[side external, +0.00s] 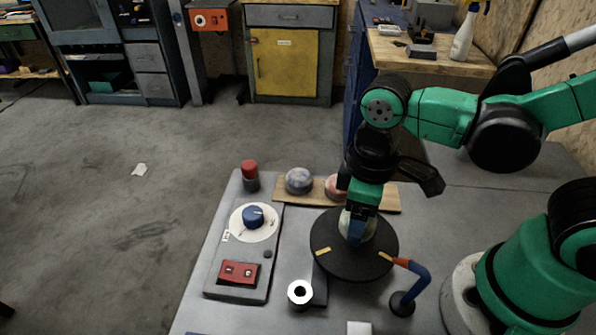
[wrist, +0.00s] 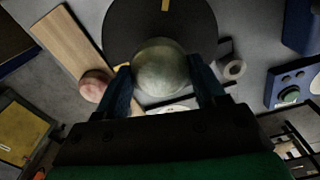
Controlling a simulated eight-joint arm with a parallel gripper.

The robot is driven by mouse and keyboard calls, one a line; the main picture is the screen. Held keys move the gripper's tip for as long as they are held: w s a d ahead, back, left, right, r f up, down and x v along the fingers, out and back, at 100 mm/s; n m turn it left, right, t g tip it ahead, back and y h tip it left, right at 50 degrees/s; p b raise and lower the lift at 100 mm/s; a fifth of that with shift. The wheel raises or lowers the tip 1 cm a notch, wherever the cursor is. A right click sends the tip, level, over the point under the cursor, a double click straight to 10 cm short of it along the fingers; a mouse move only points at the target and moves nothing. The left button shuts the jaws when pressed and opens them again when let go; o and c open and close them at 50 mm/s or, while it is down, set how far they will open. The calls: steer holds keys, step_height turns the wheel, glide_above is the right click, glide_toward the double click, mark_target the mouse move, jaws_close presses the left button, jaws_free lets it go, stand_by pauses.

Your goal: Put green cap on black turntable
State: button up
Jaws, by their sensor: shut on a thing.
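My gripper (side external: 354,238) points down over the black turntable (side external: 345,268) and is shut on the dull green, rounded cap (side external: 371,228). In the wrist view the green cap (wrist: 160,66) sits between the two fingers of my gripper (wrist: 161,75). Behind it in that view lies the dark disc of the turntable (wrist: 125,25), with a yellow mark near its edge. The cap is over the disc in both views. I cannot tell whether its underside touches the disc. My fingers hide part of the cap in the side view.
A wooden board (side external: 385,197) behind the turntable carries a grey cap (side external: 299,181) and a reddish cap (side external: 334,187). A control box (side external: 226,281) with a blue knob stands left.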

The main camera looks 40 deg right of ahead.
steer(key=shift+f, duration=1.15)
steer(key=o, duration=1.4)
steer(key=shift+f, duration=0.15)
step_height(320, 180, up, 12)
steer(key=shift+f, duration=0.1)
steer(key=shift+w+d, duration=0.1)
steer(key=shift+d, duration=0.05)
steer(key=w+d+f+m+t, duration=0.2)
steer(key=w+d+m+t, duration=0.4)
steer(key=d+t, duration=0.1)
steer(key=shift+d+f, duration=0.35)
steer(key=shift+d, duration=0.1)
